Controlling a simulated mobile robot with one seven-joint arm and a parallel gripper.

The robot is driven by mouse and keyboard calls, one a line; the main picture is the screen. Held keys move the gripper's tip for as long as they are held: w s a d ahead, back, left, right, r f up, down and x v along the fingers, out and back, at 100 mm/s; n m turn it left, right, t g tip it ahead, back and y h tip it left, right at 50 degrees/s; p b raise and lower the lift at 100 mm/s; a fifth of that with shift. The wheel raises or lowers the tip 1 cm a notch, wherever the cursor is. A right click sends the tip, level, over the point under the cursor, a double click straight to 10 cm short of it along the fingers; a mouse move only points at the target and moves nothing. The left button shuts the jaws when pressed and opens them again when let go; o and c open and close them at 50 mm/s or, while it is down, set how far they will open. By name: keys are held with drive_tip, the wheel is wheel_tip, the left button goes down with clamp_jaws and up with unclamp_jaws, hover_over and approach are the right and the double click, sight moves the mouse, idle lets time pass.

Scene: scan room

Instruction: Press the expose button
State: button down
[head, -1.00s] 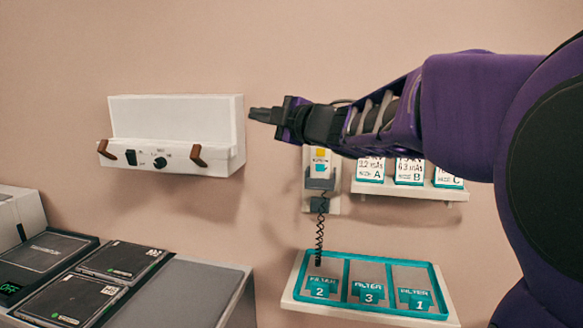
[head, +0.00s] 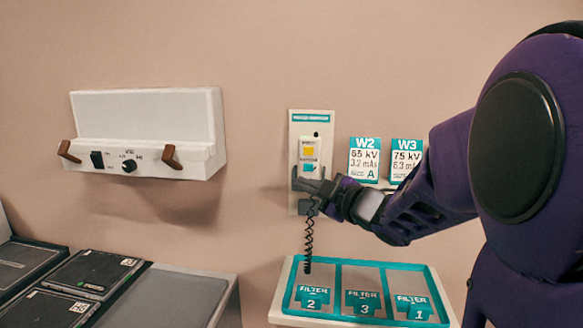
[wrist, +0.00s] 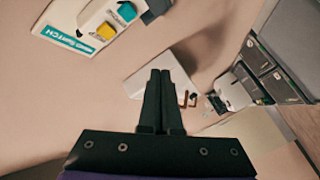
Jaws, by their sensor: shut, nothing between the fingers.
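A hand switch with a yellow button (head: 308,151) above a teal button (head: 308,168) hangs on a pale wall plate (head: 297,134). A coiled cord (head: 309,236) runs down from it. I cannot read which button is marked expose. My gripper (head: 300,184) is shut and empty; its fingertips overlap the lower part of the switch in the head view and hide it there. In the wrist view the shut fingers (wrist: 160,74) point away from the yellow button (wrist: 106,32) and teal button (wrist: 127,11), which lie up and left, apart from the fingertips.
A white wall box (head: 148,118) with a knob and brown pegs is at left. Cards (head: 364,158) stand on a shelf right of the switch. A teal-rimmed filter tray (head: 337,290) is below. Dark cassettes (head: 97,271) lie on a bench at lower left.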

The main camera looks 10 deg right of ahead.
sight(308, 168)
drive_tip(key=shift+s+f, duration=0.1)
drive_tip(key=shift+f, duration=0.4)
drive_tip(key=w+d+p, duration=0.1)
drive_tip(key=w+d, duration=0.1)
drive_tip(key=w, duration=0.6)
drive_tip(key=shift+w+d+p, duration=0.15)
drive_tip(key=shift+d+p, duration=0.25)
idle(1.8)
drive_tip(key=shift+w+d, duration=0.1)
drive_tip(key=shift+w, duration=0.3)
